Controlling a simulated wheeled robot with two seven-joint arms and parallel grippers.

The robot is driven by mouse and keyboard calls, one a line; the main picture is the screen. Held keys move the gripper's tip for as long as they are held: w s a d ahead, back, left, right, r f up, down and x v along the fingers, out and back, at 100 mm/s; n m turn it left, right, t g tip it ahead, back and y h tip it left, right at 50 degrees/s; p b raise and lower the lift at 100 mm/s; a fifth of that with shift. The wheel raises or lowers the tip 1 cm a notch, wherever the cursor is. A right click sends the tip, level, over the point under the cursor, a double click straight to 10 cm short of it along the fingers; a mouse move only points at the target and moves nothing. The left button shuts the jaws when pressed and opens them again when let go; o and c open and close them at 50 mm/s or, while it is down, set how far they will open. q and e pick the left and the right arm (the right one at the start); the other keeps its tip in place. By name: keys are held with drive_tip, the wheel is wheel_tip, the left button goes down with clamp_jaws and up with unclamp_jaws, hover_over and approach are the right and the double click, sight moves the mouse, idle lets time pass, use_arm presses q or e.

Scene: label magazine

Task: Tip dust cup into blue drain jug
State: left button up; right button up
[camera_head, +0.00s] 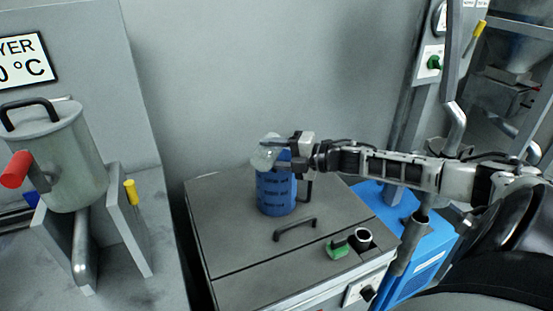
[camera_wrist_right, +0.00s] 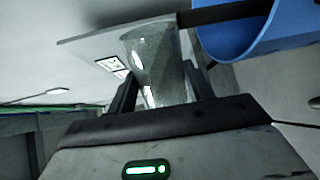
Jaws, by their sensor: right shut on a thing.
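The dust cup (camera_head: 264,156) is a clear, greyish cup held at the top of the blue drain jug (camera_head: 276,192). My right gripper (camera_head: 284,153) reaches in from the right and is shut on the cup. The cup looks tilted over the jug's mouth, and I cannot tell whether anything is leaving it. In the right wrist view the cup (camera_wrist_right: 155,65) stands between the two dark fingers (camera_wrist_right: 160,88), with the jug's blue wall (camera_wrist_right: 225,40) close by at upper right. The jug stands upright on a grey cabinet top, its mouth partly hidden. My left gripper is out of view.
The grey cabinet top (camera_head: 230,215) has a dark handle (camera_head: 295,228) in front of the jug. A green item (camera_head: 337,249) and a round port (camera_head: 362,237) sit at its front right. A lidded grey hopper (camera_head: 60,155) stands at left.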

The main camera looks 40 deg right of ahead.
drive_tip(key=shift+r, duration=0.15)
drive_tip(key=shift+w+d+f+m, duration=0.1)
drive_tip(key=shift+d+f+m, duration=0.1)
drive_tip(key=shift+m, duration=0.3)
drive_tip(key=shift+w+d+f+m, duration=0.1)
drive_tip(key=shift+f+m, duration=0.1)
drive_tip(key=shift+m, duration=0.3)
idle(0.6)
drive_tip(key=shift+w+d+r+m+y+p, duration=0.15)
drive_tip(key=shift+d+r+m+y+p, duration=0.2)
drive_tip(key=shift+m, duration=0.45)
drive_tip(key=shift+w+d+r+m+y+p, duration=0.2)
drive_tip(key=shift+d+r+m+y, duration=0.1)
drive_tip(key=shift+m, duration=0.5)
idle(1.4)
drive_tip(key=shift+w+d+r+m+y, duration=0.2)
drive_tip(key=shift+d+m, duration=0.25)
drive_tip(key=shift+m, duration=0.45)
drive_tip(key=shift+w+d+r+m+y, duration=0.2)
drive_tip(key=shift+d+m, duration=0.2)
drive_tip(key=shift+m, duration=0.5)
idle(1.4)
